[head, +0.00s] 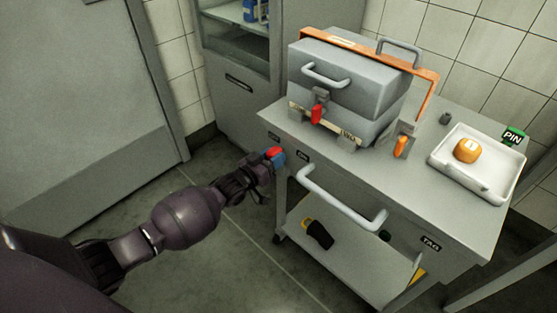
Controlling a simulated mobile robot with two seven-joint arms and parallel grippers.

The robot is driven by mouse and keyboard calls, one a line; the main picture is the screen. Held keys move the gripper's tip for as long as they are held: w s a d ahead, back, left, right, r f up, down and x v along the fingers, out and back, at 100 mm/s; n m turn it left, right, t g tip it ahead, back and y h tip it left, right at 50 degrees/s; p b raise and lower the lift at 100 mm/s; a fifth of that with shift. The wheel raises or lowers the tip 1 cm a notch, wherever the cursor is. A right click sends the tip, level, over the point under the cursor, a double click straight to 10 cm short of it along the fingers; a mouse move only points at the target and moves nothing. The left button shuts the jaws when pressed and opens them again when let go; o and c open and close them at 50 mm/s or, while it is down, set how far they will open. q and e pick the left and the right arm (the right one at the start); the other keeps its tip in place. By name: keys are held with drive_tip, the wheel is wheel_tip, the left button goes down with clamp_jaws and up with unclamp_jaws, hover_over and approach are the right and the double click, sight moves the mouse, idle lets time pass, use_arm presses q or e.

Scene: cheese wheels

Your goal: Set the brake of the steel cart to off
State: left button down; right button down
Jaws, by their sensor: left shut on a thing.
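The steel cart (400,190) stands at the centre and right, with a light handle bar (341,205) on its front. My left gripper (268,163) reaches in from the left and is shut on this piece. The fingers hide part of it, and I cannot tell its setting. Small dark label plates (303,155) sit on the cart's edge near it, too small to read. My right gripper is out of view.
On the cart top stand a grey box press (350,80) with an orange frame and red latch, an orange-handled part (402,146), and a white tray (492,193) with an orange cheese (467,149). The lower shelf (345,262) holds a dark and yellow object. Floor left is clear.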

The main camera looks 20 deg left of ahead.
use_arm(q)
drive_tip(key=shift+w+a+f+n, duration=0.2)
drive_tip(key=shift+a+n, duration=0.25)
drive_tip(key=shift+n, duration=0.35)
drive_tip(key=shift+a+f+n, duration=0.15)
drive_tip(key=shift+a+n, duration=0.15)
drive_tip(key=shift+a, duration=0.1)
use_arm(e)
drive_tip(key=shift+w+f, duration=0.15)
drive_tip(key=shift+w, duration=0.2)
use_arm(q)
drive_tip(key=shift+w+a+f+b, duration=0.1)
drive_tip(key=shift+w+a+b, duration=0.1)
drive_tip(key=shift+b, duration=0.15)
drive_tip(key=shift+a+f, duration=0.1)
drive_tip(key=shift+a, duration=0.05)
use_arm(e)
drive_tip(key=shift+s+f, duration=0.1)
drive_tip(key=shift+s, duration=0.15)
use_arm(q)
drive_tip(key=c, duration=0.7)
unclamp_jaws()
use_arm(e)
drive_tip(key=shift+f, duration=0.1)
use_arm(q)
drive_tip(key=shift+s, duration=0.15)
